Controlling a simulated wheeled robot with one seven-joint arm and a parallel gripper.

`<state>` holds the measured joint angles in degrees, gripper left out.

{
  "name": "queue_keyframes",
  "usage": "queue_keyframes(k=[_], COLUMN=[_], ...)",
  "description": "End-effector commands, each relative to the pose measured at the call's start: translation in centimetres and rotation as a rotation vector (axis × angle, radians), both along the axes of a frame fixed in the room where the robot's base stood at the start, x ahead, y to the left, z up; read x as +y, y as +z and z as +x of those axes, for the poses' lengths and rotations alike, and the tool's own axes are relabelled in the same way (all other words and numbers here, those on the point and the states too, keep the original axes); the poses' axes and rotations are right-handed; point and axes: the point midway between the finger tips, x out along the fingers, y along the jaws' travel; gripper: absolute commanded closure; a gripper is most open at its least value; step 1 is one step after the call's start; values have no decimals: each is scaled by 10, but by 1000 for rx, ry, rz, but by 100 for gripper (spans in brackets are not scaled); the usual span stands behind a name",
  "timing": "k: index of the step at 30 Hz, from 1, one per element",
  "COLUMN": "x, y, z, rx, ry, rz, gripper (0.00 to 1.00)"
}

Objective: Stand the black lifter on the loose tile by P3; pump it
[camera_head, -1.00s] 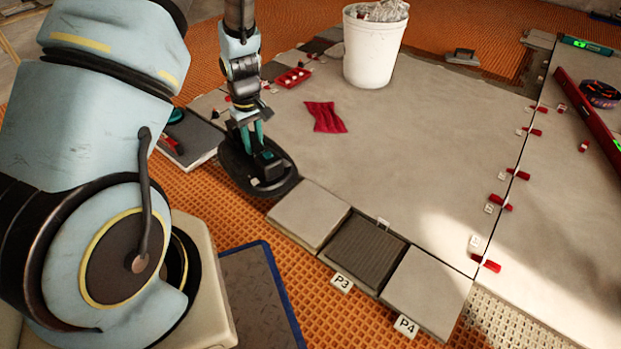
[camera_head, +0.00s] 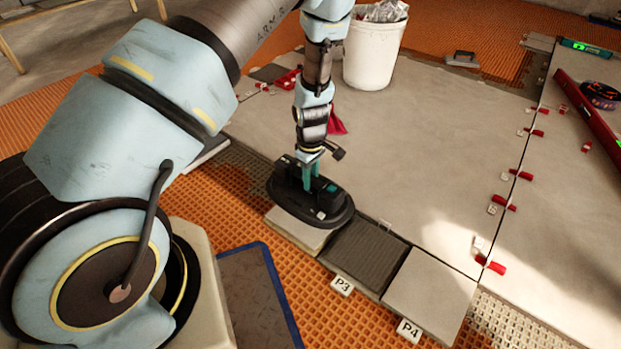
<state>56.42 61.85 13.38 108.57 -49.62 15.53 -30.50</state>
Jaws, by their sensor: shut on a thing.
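My gripper (camera_head: 313,178) is shut on the black lifter (camera_head: 335,212), a dark oval plate with a block and teal parts on top. The lifter is over the light square tile (camera_head: 295,232) left of a dark ridged square (camera_head: 364,252). It hides the back of that light tile and part of the big slab's edge; I cannot tell whether it touches them. The P3 marker (camera_head: 342,285) stands at the front edge of the dark ridged square. The P4 marker (camera_head: 409,330) stands before another light tile (camera_head: 430,287) to the right.
A white bucket (camera_head: 371,55) stands on the large grey slab (camera_head: 440,150). Red-and-white clips (camera_head: 490,265) line the slab's right seam. A long red level (camera_head: 590,120) lies at right. A small clip (camera_head: 384,224) stands behind the dark square. A blue-edged mat (camera_head: 252,300) lies in front.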

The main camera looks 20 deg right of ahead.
Motion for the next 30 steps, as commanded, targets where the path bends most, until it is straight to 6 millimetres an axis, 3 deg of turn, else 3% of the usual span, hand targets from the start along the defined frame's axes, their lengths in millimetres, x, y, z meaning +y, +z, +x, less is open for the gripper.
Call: queue_keyframes(k=[16, 30], x=[0, 0], y=[-46, -52], z=[1, 1], rx=[-1, 0], ry=[0, 0], rz=[0, -1], gripper=[100, 100])
